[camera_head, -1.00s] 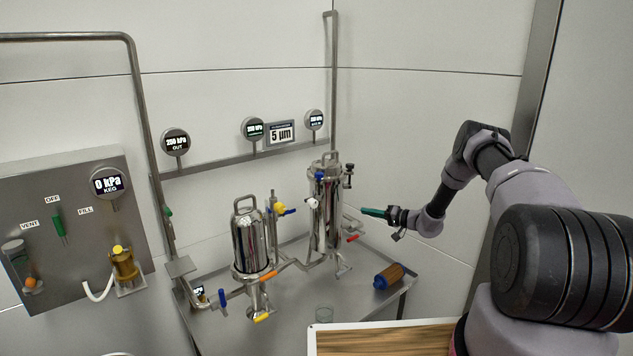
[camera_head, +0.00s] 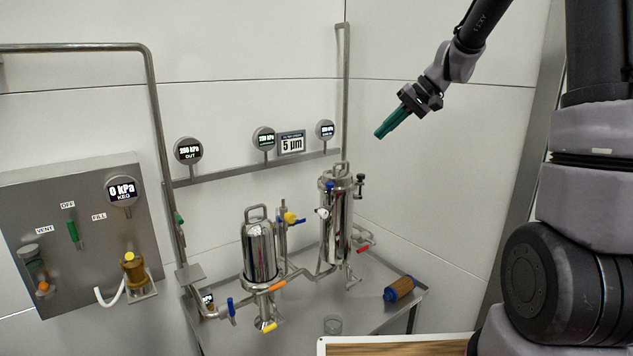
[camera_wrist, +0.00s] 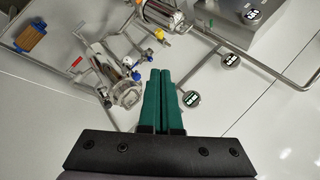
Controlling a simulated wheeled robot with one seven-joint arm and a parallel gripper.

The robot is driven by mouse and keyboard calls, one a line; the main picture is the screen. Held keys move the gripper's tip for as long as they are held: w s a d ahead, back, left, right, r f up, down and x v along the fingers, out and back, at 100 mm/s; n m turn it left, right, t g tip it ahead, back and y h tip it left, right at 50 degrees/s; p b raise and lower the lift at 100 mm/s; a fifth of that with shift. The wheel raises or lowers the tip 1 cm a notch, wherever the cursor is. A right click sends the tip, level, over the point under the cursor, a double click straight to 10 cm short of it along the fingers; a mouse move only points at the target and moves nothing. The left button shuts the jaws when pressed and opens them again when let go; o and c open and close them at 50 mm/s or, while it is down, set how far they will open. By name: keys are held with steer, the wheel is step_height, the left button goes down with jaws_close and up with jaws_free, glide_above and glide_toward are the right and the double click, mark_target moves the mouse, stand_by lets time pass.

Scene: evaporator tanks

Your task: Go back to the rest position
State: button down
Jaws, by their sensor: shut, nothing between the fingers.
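My gripper (camera_head: 384,132) has green fingers that are shut with nothing between them. In the head view it hangs in the air at the upper right, above and to the right of the taller steel housing, pointing down and to the left. In the wrist view the green fingers (camera_wrist: 162,75) lie side by side, and the steel tanks show beyond them. The gripper is clear of all equipment.
Two steel housings, a shorter one (camera_head: 259,255) and a taller one (camera_head: 337,235), stand on a steel table (camera_head: 375,318). An orange-brown cartridge (camera_head: 402,288) with a blue end lies at its right. A control panel (camera_head: 85,235) is at left, and gauges (camera_head: 188,151) line a rail. Wall space around my gripper is free.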

steer(key=s+d+r+m+t+h, duration=0.1)
steer(key=s+d+r+h, duration=0.1)
steer(key=s, duration=0.6)
steer(key=s+d+r+m+t+h, duration=0.1)
steer(key=s+d+r+t+h, duration=0.1)
steer(key=s, duration=0.7)
steer(key=s+d+r+m+t+h, duration=0.1)
steer(key=s+d+r+m+h, duration=0.1)
steer(key=s, duration=0.7)
steer(key=shift+s+d+r, duration=0.15)
steer(key=shift+d+r, duration=0.35)
steer(key=shift+d, duration=0.1)
